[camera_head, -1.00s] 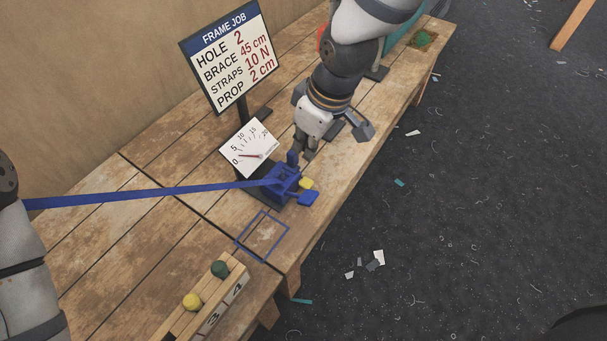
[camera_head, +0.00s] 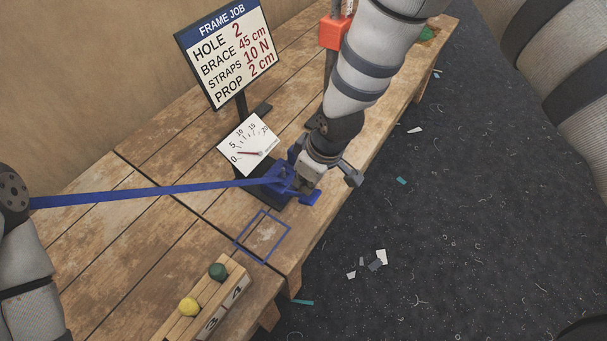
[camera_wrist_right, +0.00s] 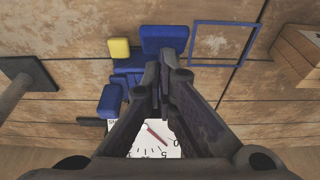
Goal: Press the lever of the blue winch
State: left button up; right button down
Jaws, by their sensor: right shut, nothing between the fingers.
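The blue winch (camera_head: 273,191) sits on the bench with a blue strap (camera_head: 150,193) running left from it. Its flat blue paddle (camera_head: 311,197) sticks out toward the bench's front edge and also shows in the wrist view (camera_wrist_right: 164,38). A yellow pad (camera_wrist_right: 119,48) is beside the paddle in the wrist view; my gripper hides it in the head view. My right gripper (camera_wrist_right: 165,72) is shut and empty, with its fingertips over the winch close to the paddle. I cannot tell whether they touch. My left gripper is out of view.
A dial gauge (camera_head: 248,144) stands behind the winch, its red needle between 0 and 5. The sign (camera_head: 224,52) reads STRAPS 10 N. A blue square outline (camera_head: 263,237) and a numbered block (camera_head: 205,300) with yellow and green knobs lie nearer. The floor lies right of the bench.

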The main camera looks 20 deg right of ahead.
aim_at(318, 198)
jog(key=shift+s+d+f+t+y, duration=0.2)
jog(key=shift+s+t+y, duration=0.05)
jog(key=shift+t+y, duration=0.05)
dwell(0.4)
jog(key=shift+s+d+f+t+y, duration=0.3)
jog(key=shift+s+f+t, duration=0.15)
jog(key=shift+t, duration=0.05)
jog(key=shift+s+d+f+t+y, duration=0.25)
jog(key=shift+f+t+y, duration=0.1)
jog(key=shift+f+t, duration=0.1)
jog(key=shift+s+d+f+t+y, duration=0.2)
jog(key=shift+s+f+t+y, duration=0.05)
jog(key=shift+f+t+y, duration=0.15)
jog(key=shift+s+f, duration=0.1)
jog(key=shift+f, duration=0.15)
jog(key=shift+s+d+f, duration=0.2)
jog(key=shift+f, duration=0.3)
jog(key=shift+s+d+f, duration=0.15)
jog(key=shift+s+f, duration=0.05)
jog(key=shift+f, duration=0.3)
